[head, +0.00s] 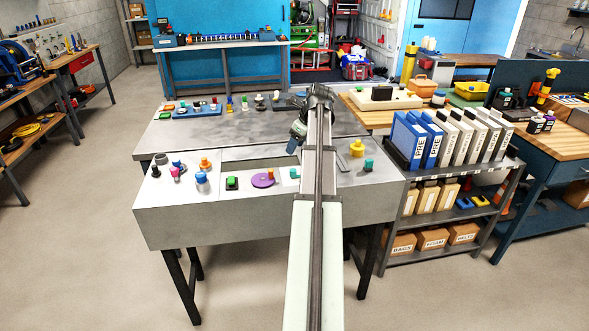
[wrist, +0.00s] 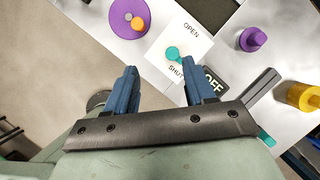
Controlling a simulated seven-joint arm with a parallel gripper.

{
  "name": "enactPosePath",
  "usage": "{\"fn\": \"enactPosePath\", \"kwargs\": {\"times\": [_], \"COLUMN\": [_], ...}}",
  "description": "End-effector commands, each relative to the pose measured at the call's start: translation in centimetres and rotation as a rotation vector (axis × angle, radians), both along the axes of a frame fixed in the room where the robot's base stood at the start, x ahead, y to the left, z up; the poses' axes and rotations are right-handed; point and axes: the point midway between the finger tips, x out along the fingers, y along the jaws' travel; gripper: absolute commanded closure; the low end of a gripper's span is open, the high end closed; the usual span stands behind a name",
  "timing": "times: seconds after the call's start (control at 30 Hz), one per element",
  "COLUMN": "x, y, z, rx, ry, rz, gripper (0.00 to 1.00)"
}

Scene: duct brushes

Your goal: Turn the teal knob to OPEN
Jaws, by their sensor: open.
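The teal knob (wrist: 174,53) sits on a white plate (wrist: 165,75) marked OPEN and SHUT in the wrist view. Its rounded end lies between the two words, and a narrower part runs toward the right finger, which may hide some of it. I cannot tell its exact setting. In the head view the teal knob (head: 294,173) shows small, left of my arm. My gripper (wrist: 160,66) is open and empty, its blue fingers apart, with the knob just beyond the fingertips in the picture. In the head view my gripper (head: 293,146) is over the bench.
A purple disc (wrist: 128,18) with an orange peg is left of the plate. A black OFF label (wrist: 212,85), a purple knob (wrist: 252,39) and a yellow knob (wrist: 303,96) are to the right. Another teal knob (head: 368,165) stands near the bench's right end.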

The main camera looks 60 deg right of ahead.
Motion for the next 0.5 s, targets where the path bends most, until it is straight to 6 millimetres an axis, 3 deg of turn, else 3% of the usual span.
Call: {"fn": "enactPosePath", "kwargs": {"times": [0.1,0.2,0.37,0.5], "x": [-2.3,-3.1,-3.0,-2.2], "y": [-1.3,-1.8,-1.9,-1.8], "z": [0.6,0.7,-0.1,-1.9], "rx": [0.009,0.014,0.017,0.017], "ry": [0.016,0.024,0.026,0.026], "rz": [-0.05,-0.07,-0.075,-0.073], "gripper": [0.46,0.46,0.46,0.46]}}
